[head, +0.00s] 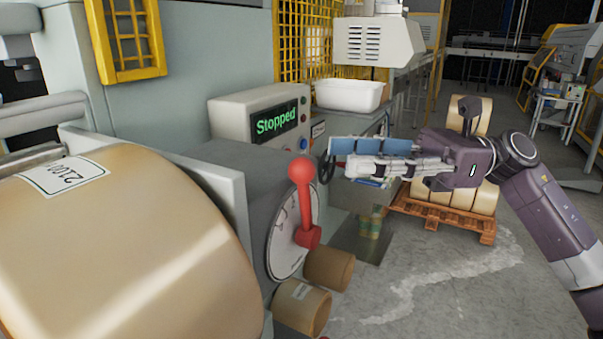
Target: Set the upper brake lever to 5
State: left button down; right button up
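A red brake lever with a ball knob (301,170) stands nearly upright on a white round dial (285,251) on the side of the grey machine. Its lower end is at a red hub at the dial's right edge. The dial is seen at a steep angle, so its numbers cannot be read. My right gripper (342,157) is to the right of the knob and apart from it. Its fingers point left, spread open and empty, with the blue pads of one finger showing. My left gripper is not in view.
A large brown roll (120,250) fills the left foreground. Two brown cylinders (301,308) jut out below the dial. A control box (262,120) reads "Stopped". A white bin (348,95) stands behind. A wooden pallet (440,212) with rolls stands right; concrete floor (430,290) is clear in front.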

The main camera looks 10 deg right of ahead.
aim_at(300, 165)
jog(key=shift+n+g+h, duration=0.4)
jog(key=shift+n+h, duration=0.2)
jog(key=shift+n, duration=0.3)
jog(key=s+a+p, duration=0.1)
jog(key=a, duration=0.1)
jog(key=s+a+p, duration=0.1)
jog(key=a, duration=0.1)
jog(key=s+a+p, duration=0.1)
jog(key=a, duration=0.2)
jog(key=shift+s+r, duration=0.15)
jog(key=shift+s, duration=0.1)
jog(key=shift+s+a, duration=0.1)
jog(key=shift+a, duration=0.4)
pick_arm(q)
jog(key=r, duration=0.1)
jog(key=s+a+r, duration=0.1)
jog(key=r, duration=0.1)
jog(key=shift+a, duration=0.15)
pick_arm(e)
jog(key=shift+f, duration=0.2)
grip_shut()
